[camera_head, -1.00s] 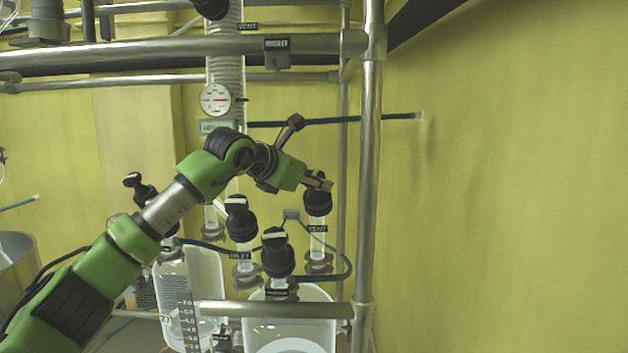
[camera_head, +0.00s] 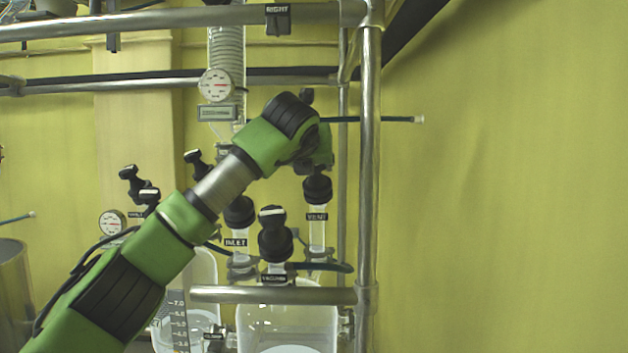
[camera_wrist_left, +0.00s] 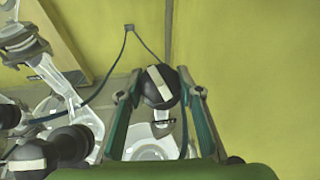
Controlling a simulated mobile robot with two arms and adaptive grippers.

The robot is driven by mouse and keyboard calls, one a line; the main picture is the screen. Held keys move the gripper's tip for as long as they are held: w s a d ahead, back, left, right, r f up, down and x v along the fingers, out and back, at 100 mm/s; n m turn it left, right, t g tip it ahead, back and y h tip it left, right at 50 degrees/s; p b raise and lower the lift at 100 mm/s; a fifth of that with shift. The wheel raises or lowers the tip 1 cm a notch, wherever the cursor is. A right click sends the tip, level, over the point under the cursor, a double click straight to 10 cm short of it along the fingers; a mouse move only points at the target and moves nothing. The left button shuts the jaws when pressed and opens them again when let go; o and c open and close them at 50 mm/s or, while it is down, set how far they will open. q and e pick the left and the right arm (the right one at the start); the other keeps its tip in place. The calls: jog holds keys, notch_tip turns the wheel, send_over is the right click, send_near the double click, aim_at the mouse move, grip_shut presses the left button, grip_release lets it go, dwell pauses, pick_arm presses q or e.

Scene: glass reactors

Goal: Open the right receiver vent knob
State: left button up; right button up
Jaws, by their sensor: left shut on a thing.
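The right receiver vent knob is a black knob (camera_head: 317,187) above a glass neck labelled VENT (camera_head: 317,217). In the left wrist view the knob (camera_wrist_left: 159,87) shows a pale bar on its top. My left gripper (camera_wrist_left: 158,88) has a finger on each side of this knob and is shut on it. In the head view my left wrist and green arm (camera_head: 285,135) hide the gripper's fingers and the knob's top. My right gripper is in neither view.
Black INLET (camera_head: 239,212) and VACUUM (camera_head: 274,234) knobs stand left of the vent. A vertical metal post (camera_head: 369,180) stands close on the right, and a horizontal rail (camera_head: 275,295) crosses in front of the glass vessel. A dark hose (camera_head: 320,267) runs beneath the knobs. Free room lies right of the post.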

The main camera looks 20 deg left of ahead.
pick_arm(q)
jog(key=shift+r+n+g+y, duration=0.1)
jog(key=shift+n+g+y, duration=0.3)
jog(key=shift+n+y, duration=1.25)
jog(key=shift+n+h, duration=0.25)
jog(key=shift+n, duration=0.3)
jog(key=o, duration=1.1)
jog(key=v, duration=1.2)
